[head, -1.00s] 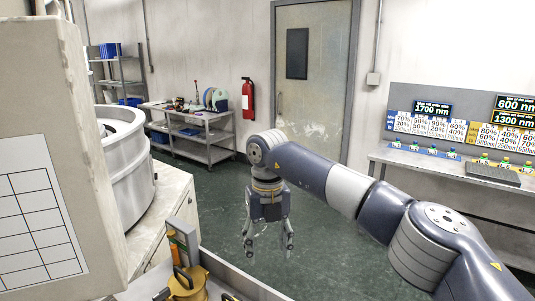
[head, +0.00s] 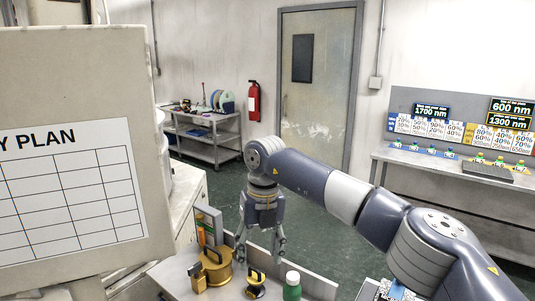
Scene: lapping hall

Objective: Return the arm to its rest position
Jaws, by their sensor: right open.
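My right arm reaches in from the right side of the head view. Its gripper (head: 261,248) hangs fingers down in front of the grey door, with its two fingers apart and nothing between them. Below and around it is a grey tray surface bearing a brass-coloured pot (head: 216,266), a small yellow and black item (head: 256,284) and a green bottle with a white cap (head: 292,287). I cannot tell the gripper's exact height above these. My left gripper is not in view.
A large beige panel with a plan sheet (head: 70,195) fills the left side. A grey cart (head: 216,142) stands at the back wall by a red fire extinguisher (head: 254,101). A bench (head: 430,166) with signs and several small bottles is at right. Green floor between is clear.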

